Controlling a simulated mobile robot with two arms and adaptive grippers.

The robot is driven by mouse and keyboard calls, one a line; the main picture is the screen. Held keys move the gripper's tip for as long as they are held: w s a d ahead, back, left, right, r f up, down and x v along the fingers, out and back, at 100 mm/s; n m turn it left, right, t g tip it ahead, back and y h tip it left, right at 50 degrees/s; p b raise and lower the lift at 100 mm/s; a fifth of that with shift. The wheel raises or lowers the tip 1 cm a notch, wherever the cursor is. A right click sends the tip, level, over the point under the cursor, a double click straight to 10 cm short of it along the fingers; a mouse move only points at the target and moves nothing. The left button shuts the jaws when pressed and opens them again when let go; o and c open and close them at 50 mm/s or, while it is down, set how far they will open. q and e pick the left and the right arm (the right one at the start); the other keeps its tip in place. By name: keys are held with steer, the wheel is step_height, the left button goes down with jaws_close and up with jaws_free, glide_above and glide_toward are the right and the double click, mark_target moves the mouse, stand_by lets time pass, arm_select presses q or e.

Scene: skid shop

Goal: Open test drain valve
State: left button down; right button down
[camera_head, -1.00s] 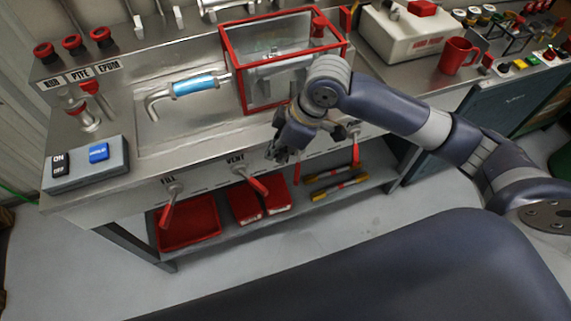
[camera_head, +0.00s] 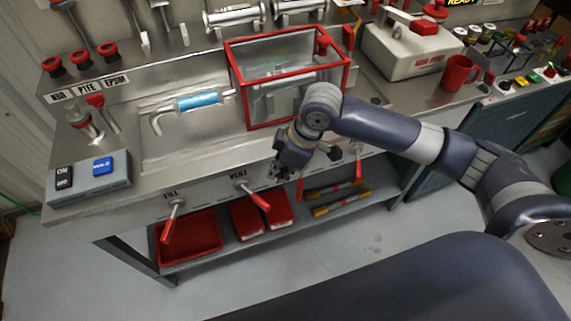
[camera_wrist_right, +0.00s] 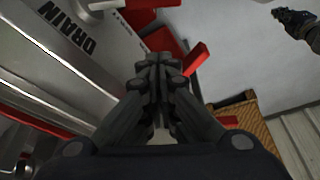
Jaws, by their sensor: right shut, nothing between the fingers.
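My right gripper (camera_head: 283,168) is in front of the bench's front panel, right of the VENT valve (camera_head: 255,197). It is shut and empty; its fingers (camera_wrist_right: 160,90) meet in the middle of the right wrist view. In that view the DRAIN label (camera_wrist_right: 65,30) is at upper left, and a red handle (camera_wrist_right: 197,60) stands just beyond and right of the fingertips, with no clear contact. In the head view a red handle (camera_head: 358,168) hangs right of my gripper. The DRAIN label is hidden there. A dark gripper-like part, probably my left gripper (camera_wrist_right: 295,20), shows at the wrist view's upper right.
The FILL valve (camera_head: 170,220) hangs at the left of the panel. A red-framed clear box (camera_head: 238,85) stands on the bench above my gripper. A switch box (camera_head: 90,183) is at the left corner. Red trays (camera_head: 190,240) lie on the lower shelf. The floor in front is clear.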

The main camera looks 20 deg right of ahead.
mark_target(300, 184)
steer(key=shift+s+d+f+p, duration=0.2)
steer(key=shift+d+f, duration=0.15)
steer(key=shift+f, duration=0.45)
steer(key=shift+s+d+f+p, duration=0.2)
steer(key=shift+d+f, duration=0.15)
steer(key=shift+f, duration=0.4)
steer(key=shift+s+d+f+p, duration=0.1)
steer(key=shift+d+f+p, duration=0.2)
steer(key=shift+f, duration=0.5)
steer(key=shift+d, duration=0.1)
